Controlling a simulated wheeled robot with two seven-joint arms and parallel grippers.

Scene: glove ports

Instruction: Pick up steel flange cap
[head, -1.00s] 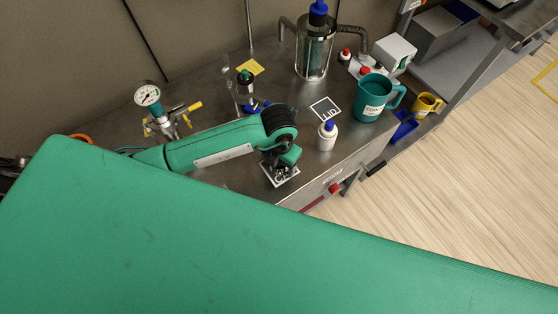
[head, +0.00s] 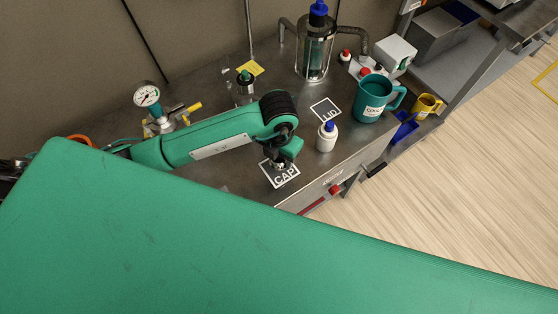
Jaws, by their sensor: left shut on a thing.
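My left gripper (head: 278,161) is above the far edge of the square mark labelled CAP (head: 287,178), near the bench's front edge. It is shut on a small steel piece, which I take to be the steel flange cap (head: 279,166). The cap is small and mostly hidden by the fingers and wrist. It seems to be a little above the bench, but the exact gap is hard to tell. My right gripper is not in view.
A white bottle with a blue cap (head: 327,137) stands close to the right of my gripper. Behind it are the LID mark (head: 325,110), a teal mug (head: 371,99) and a glass vessel (head: 315,55). A pressure gauge (head: 147,94) stands at left. My green body covers the foreground.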

